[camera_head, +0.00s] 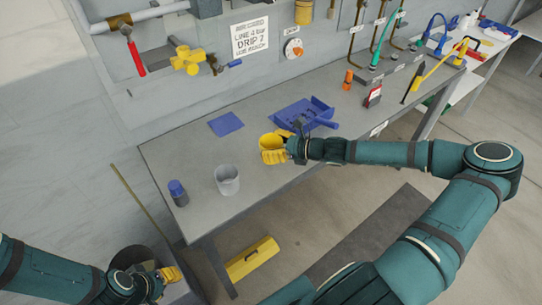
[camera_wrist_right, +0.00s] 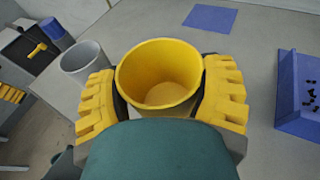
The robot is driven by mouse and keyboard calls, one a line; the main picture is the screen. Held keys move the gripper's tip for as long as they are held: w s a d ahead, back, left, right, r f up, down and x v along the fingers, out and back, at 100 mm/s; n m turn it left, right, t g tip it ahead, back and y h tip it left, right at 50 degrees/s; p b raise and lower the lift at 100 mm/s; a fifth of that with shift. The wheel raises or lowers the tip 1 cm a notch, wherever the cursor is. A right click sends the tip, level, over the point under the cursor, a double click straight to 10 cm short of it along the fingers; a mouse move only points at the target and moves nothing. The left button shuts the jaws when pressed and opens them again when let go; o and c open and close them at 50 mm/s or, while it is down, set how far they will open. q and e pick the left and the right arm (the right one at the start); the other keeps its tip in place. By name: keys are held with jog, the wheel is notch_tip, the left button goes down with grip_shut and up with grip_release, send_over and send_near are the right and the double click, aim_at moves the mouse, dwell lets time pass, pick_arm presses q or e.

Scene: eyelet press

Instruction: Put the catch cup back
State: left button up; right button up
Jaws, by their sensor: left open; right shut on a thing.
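A yellow cup (camera_head: 270,142), open side up, is in my right gripper (camera_head: 277,152), near the front edge of the grey workbench (camera_head: 262,185). In the right wrist view the cup (camera_wrist_right: 160,72) looks empty and sits between the two yellow fingers of the gripper (camera_wrist_right: 160,96), which is shut on it. I cannot tell whether its base touches the bench. My left gripper (camera_head: 166,279) is open and empty, low at the bottom left, off the bench and close to a dark bin (camera_head: 130,258).
A grey cup (camera_head: 227,181) and a blue-capped jar (camera_head: 178,194) stand left of the yellow cup. A flat blue mat (camera_head: 226,124) lies behind. A blue tray (camera_head: 302,112) with small dark pieces (camera_wrist_right: 311,97) is to the right. A yellow toolbox (camera_head: 252,258) is on the floor.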

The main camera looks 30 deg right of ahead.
notch_tip(320, 180, down, 4)
jog(key=shift+f+b, duration=0.1)
jog(key=shift+b, duration=0.2)
jog(key=o, duration=1)
jog(key=shift+c, duration=0.2)
jog(key=p+v, duration=0.1)
jog(key=v, duration=1.1)
